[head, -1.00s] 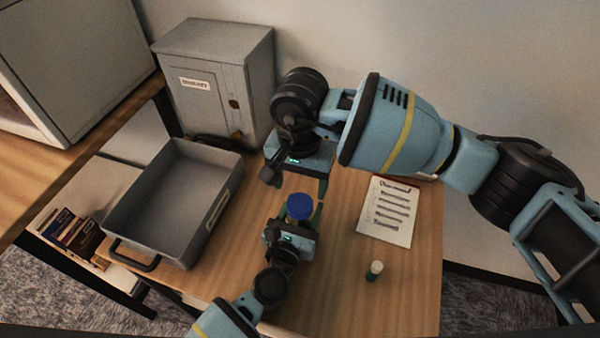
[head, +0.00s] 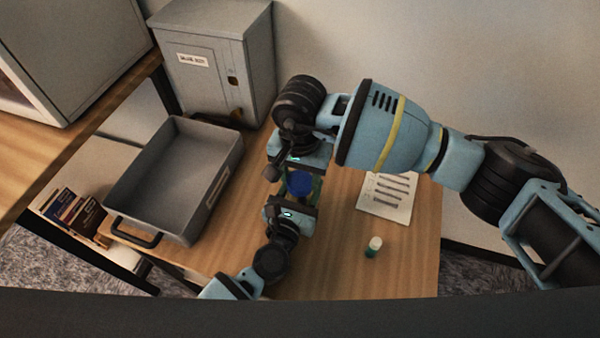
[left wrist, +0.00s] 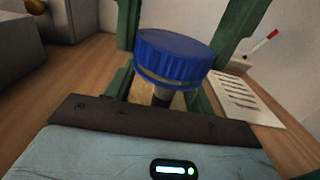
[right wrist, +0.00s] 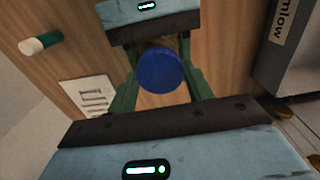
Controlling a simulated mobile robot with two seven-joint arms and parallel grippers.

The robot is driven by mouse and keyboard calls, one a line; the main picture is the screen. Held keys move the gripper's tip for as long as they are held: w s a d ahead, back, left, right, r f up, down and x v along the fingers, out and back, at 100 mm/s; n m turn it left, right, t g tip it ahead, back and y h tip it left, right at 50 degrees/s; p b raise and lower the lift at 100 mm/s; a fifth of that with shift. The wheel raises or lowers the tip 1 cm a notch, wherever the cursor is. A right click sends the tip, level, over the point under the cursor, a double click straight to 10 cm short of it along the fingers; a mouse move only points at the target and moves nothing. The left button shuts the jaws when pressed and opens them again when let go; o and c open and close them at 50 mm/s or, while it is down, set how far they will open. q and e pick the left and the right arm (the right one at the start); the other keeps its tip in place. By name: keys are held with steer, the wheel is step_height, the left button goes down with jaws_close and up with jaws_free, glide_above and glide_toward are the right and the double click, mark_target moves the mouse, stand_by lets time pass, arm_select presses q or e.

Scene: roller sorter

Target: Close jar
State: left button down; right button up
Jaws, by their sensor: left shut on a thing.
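A jar with a ribbed blue lid (head: 300,184) is between my two grippers above the table. The lid also shows in the left wrist view (left wrist: 174,56), with a pale band and part of the jar under it. I cannot tell how tightly the lid sits. My left gripper (head: 297,202) is shut on the jar below the lid. My right gripper (head: 301,174) comes from the opposite side, its green fingers apart on either side of the lid. In the right wrist view the lid (right wrist: 161,70) lies between those fingers, with small gaps visible.
A grey tray (head: 128,203) with handles stands at the left of the table, in front of a grey labelled box (head: 215,70). A printed sheet (head: 388,196) and a small white-capped green bottle (head: 373,247) lie to the right. The front right of the table is clear.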

steer(key=c, duration=0.4)
steer(key=m, duration=0.3)
steer(key=shift+c, duration=0.2)
steer(key=m, duration=1.4)
steer(key=shift+m, duration=0.4)
steer(key=m, duration=0.4)
steer(key=shift+m, duration=0.4)
steer(key=m, duration=0.3)
steer(key=shift+f, duration=0.1)
steer(key=m, duration=0.9)
steer(key=o, duration=1.2)
steer(key=shift+c, duration=0.2)
step_height(320, 180, up, 12)
